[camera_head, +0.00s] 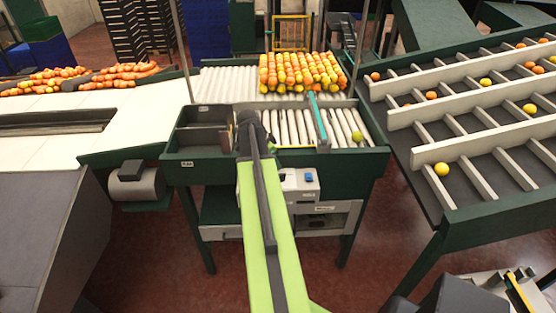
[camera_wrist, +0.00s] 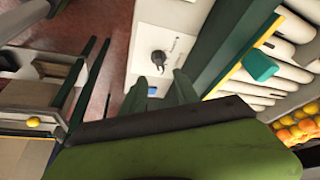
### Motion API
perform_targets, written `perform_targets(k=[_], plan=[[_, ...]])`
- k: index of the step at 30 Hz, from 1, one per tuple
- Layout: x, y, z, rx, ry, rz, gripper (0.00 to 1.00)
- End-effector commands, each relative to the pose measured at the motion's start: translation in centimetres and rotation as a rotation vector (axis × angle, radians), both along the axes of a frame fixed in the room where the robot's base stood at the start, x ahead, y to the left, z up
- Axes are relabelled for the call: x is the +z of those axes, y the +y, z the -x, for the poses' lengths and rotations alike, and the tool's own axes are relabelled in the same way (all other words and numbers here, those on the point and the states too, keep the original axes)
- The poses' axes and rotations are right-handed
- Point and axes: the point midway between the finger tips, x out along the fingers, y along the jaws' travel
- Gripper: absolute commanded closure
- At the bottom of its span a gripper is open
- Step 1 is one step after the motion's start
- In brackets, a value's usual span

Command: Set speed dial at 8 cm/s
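The speed dial (camera_wrist: 158,58) is a small dark knob on a white control panel (camera_wrist: 172,20), with faint marks beside it too small to read. A blue button (camera_wrist: 152,90) is on the same panel. In the head view the control box (camera_head: 302,194) hangs at the front of the roller table, partly hidden by my arm, and its blue button (camera_head: 309,177) shows. My gripper (camera_wrist: 160,77) has its two dark fingers apart with nothing between them. The dial appears beyond the fingertips, apart from them. In the head view the fingers are hard to make out.
The roller table (camera_head: 375,153) carries a teal-topped gate (camera_head: 318,118) and piled oranges (camera_head: 300,72) at the back. A sloped sorting rack (camera_head: 432,155) with a few scattered fruits stands right. A pale conveyor (camera_head: 125,110) is left. Red floor (camera_head: 185,265) shows below.

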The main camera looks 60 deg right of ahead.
Motion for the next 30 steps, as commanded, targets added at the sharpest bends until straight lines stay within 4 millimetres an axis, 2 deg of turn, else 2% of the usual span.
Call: perform_targets(k=[1, 6, 10, 14, 28, 30], plan=[[2.4, 0.5, -0.2, 0.002, 0.001, 0.0, 0.64], [6.2, 1.9, -0.9, 0.001, 0.0, 0.0, 0.64], [8.2, 2.8, -1.3, 0.001, 0.0, -0.001, 0.64], [8.7, 3.2, -1.5, 0.0, 0.0, -0.001, 0.64], [8.5, 3.2, -1.5, 0.0, 0.0, -0.001, 0.64], [7.7, 3.8, -2.3, 0.014, -0.001, -0.001, 0.64]])
